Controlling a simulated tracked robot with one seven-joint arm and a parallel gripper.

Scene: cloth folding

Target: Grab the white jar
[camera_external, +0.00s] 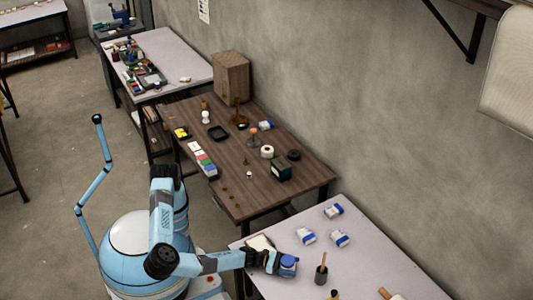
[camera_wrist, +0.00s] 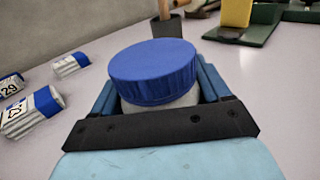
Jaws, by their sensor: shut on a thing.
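The white jar (camera_wrist: 160,110) has a wide, ribbed blue lid and fills the middle of the wrist view. Only a strip of its pale body shows below the lid. My gripper (camera_wrist: 158,98) has one blue finger on each side of the jar and is shut on it. In the external view, my gripper (camera_external: 286,266) is over the near white table, and the jar's blue lid (camera_external: 288,261) shows at its end. The jar's base is hidden, so I cannot tell whether it touches the table.
Several white packets with blue ends (camera_external: 306,236) lie on the white table (camera_external: 375,265) beyond the gripper. A dark pot with a wooden handle (camera_external: 321,275) stands to the right. A cluttered brown wooden table (camera_external: 235,190) is behind. The wall bounds the right side.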

